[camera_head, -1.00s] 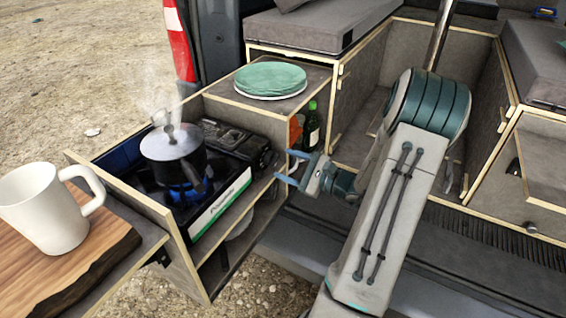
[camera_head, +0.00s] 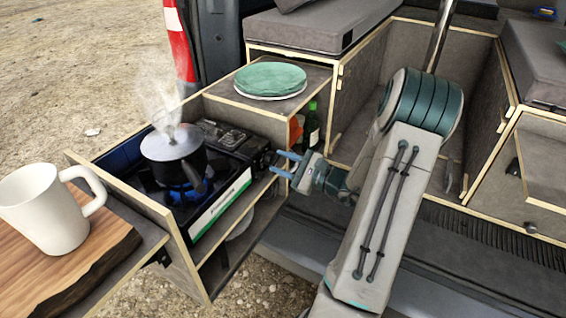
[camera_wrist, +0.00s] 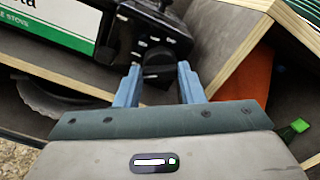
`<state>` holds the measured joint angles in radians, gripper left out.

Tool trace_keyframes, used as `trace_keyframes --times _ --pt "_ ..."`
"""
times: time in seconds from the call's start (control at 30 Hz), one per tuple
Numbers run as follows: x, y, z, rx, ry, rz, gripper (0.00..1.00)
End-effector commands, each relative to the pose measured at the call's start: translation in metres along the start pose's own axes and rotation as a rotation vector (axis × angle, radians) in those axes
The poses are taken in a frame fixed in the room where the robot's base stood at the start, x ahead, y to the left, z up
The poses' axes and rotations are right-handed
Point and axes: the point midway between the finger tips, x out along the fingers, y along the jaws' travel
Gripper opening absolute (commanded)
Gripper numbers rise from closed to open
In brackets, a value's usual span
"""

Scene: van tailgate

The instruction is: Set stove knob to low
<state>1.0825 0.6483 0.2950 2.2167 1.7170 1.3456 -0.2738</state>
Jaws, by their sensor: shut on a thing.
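The stove (camera_head: 211,200) sits in the pull-out wooden box, with a black control housing (camera_head: 252,147) at its right end. The black stove knob (camera_wrist: 156,73) shows in the wrist view at the front of that housing. My gripper (camera_head: 275,161) reaches it from the right, its two blue fingers on either side of the knob and shut on it. The knob's setting marks are too small to read. A steaming lidded pot (camera_head: 172,160) stands on the burner.
Green plates (camera_head: 270,77) sit on the shelf behind the stove. A green bottle (camera_head: 312,125) and an orange thing (camera_wrist: 245,78) stand in the compartment close to my gripper. A white mug (camera_head: 45,208) stands on a wooden board at the left.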

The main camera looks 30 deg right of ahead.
Motion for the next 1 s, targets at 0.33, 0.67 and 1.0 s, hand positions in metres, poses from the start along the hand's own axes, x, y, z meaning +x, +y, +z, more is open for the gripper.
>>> trace_keyframes --times 0.33,0.67,1.0 --pt "-0.0001 -0.0024 0.0036 0.198 0.000 0.001 0.12" --pt "-0.0003 -0.0031 0.0037 0.509 0.001 0.001 0.12" --pt "-0.0006 -0.0037 0.0027 0.832 0.001 0.000 0.12"
